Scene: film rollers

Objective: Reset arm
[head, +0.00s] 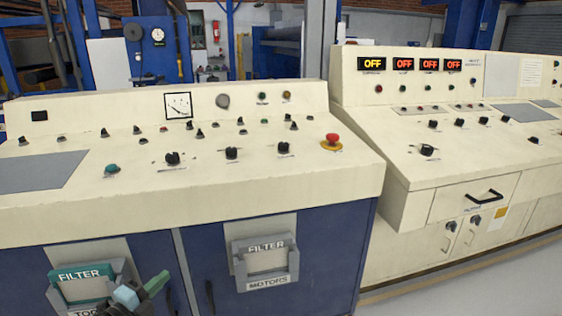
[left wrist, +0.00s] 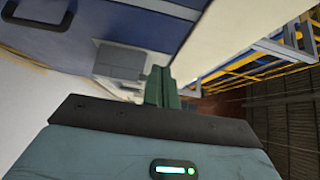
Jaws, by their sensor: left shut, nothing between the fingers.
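My left gripper (head: 152,286) is low in the head view, in front of the blue cabinet and beside the teal filter holder (head: 90,272). It also shows in the left wrist view (left wrist: 160,84), where its green fingers are together with nothing between them. It holds nothing, and I cannot tell its exact distance from the cabinet. My right gripper is in neither view.
The cream control console (head: 80,205) with knobs and a red button (head: 332,139) stands above the blue cabinet doors (head: 335,255). A grey filter holder (head: 265,262) is on the right door. A second console (head: 410,200) stands at the right, with grey floor (head: 470,285) before it.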

